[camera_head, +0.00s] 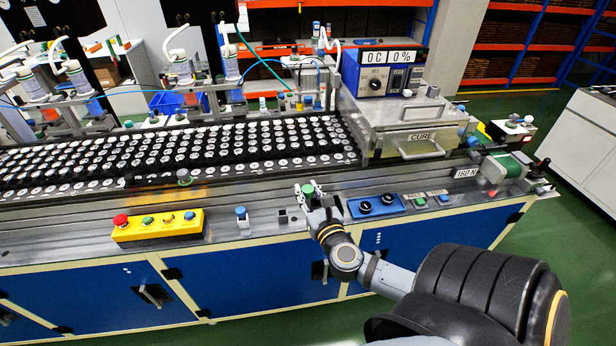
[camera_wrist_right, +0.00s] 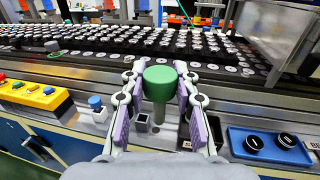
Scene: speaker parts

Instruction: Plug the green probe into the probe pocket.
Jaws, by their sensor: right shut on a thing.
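The green probe (camera_wrist_right: 160,84) has a thick green head and a grey shaft pointing down. My right gripper (camera_wrist_right: 160,98) is shut on it, one finger on each side of the head, and holds it upright. In the head view the green probe (camera_head: 308,188) shows small at the tips of my right gripper (camera_head: 309,194), over the bench's front ledge. A small square block with a dark opening (camera_wrist_right: 143,122), which looks like the probe pocket, stands just left of the shaft in the wrist view. Whether the shaft tip touches anything is unclear. My left gripper is not in view.
A blue-capped post (camera_head: 241,213) and a yellow button box (camera_head: 158,227) stand to the left on the ledge. A blue panel with black knobs (camera_head: 376,206) is to the right. Behind runs a tray of many speaker parts (camera_head: 180,150), beside the CURE box (camera_head: 420,138).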

